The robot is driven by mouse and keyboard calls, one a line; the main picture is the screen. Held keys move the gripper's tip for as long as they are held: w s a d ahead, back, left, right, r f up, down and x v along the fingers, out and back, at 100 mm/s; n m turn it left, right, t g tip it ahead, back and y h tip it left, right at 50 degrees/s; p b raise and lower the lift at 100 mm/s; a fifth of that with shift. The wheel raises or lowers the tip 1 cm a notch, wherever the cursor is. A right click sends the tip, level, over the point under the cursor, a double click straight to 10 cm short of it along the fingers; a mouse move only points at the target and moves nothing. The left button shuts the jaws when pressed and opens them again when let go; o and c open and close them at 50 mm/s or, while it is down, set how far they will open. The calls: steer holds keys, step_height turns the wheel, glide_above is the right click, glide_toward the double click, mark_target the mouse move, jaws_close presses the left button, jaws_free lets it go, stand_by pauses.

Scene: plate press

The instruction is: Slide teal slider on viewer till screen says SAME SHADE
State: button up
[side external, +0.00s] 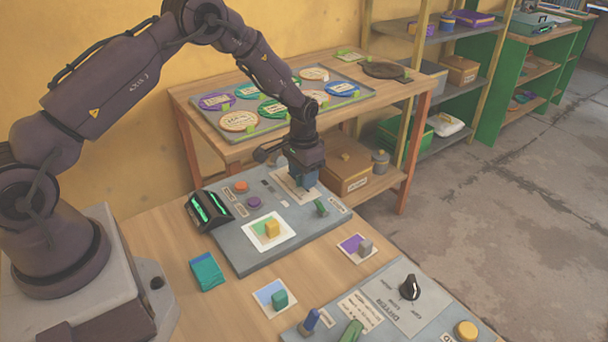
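The viewer is a grey panel (265,250) on the wooden table, with a dark screen unit (209,210) at its left. The screen shows two glowing green areas; I cannot read any words there. My gripper (304,180) points down at the panel's far right part, over a pale square plate (284,184). A blue-teal piece shows at the fingertips; whether it is held, and whether it is the slider, I cannot tell. A small dark green-teal block (321,207), possibly the teal slider, stands on the panel just in front of my gripper.
Cards with a grey block (365,246) and a teal block (279,298) lie in front. A second panel (425,292) has a black knob.

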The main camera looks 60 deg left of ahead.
steer(key=shift+r, duration=0.1)
step_height(320, 180, up, 13)
stand_by(0.6)
steer(key=s+d+r+t, duration=0.2)
steer(key=s+r, duration=0.4)
steer(key=s, duration=0.3)
steer(key=s+d+r+t, duration=0.1)
steer(key=s+d+r, duration=0.3)
steer(key=s, duration=0.5)
steer(key=s+d+r+t, duration=0.2)
steer(key=s+d+r, duration=0.1)
steer(key=s+r, duration=0.6)
steer(key=shift+s+d+t, duration=0.15)
steer(key=shift+s+t, duration=0.15)
steer(key=shift+s, duration=0.05)
steer(key=shift+c, duration=0.4)
stand_by(3.3)
